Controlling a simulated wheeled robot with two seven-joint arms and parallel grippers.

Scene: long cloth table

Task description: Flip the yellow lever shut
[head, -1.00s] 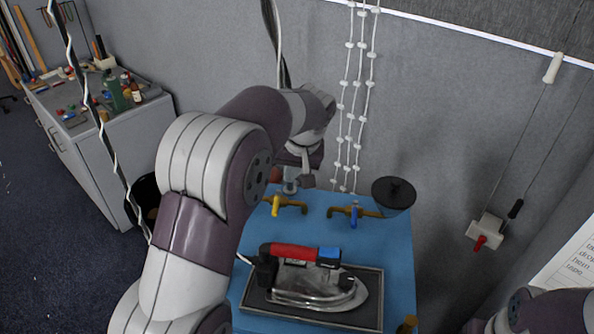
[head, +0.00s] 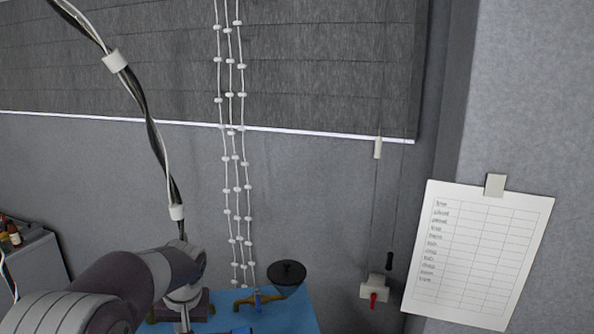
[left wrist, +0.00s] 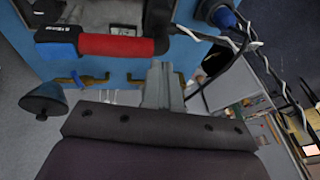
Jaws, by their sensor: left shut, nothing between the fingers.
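My left gripper (head: 184,318) is shut and empty, low at the bottom left of the head view. In the left wrist view its closed fingers (left wrist: 163,84) reach in front of a brass tap (left wrist: 137,77), whose ends show on both sides. I cannot tell whether they touch. The yellow lever is not visible in either current view; the fingers cover the middle of that tap. A second brass tap with a blue lever (head: 257,299) stands to the right in the head view. The blue lever also shows in the left wrist view (left wrist: 84,80). My right gripper is out of view.
The blue surface (head: 288,317) carries the taps, with a dark funnel-like cup (head: 287,272) beside the blue-levered one. An iron with a red handle (left wrist: 115,45) shows in the left wrist view. Beaded cords (head: 232,150) hang behind. A paper chart (head: 477,255) is at right.

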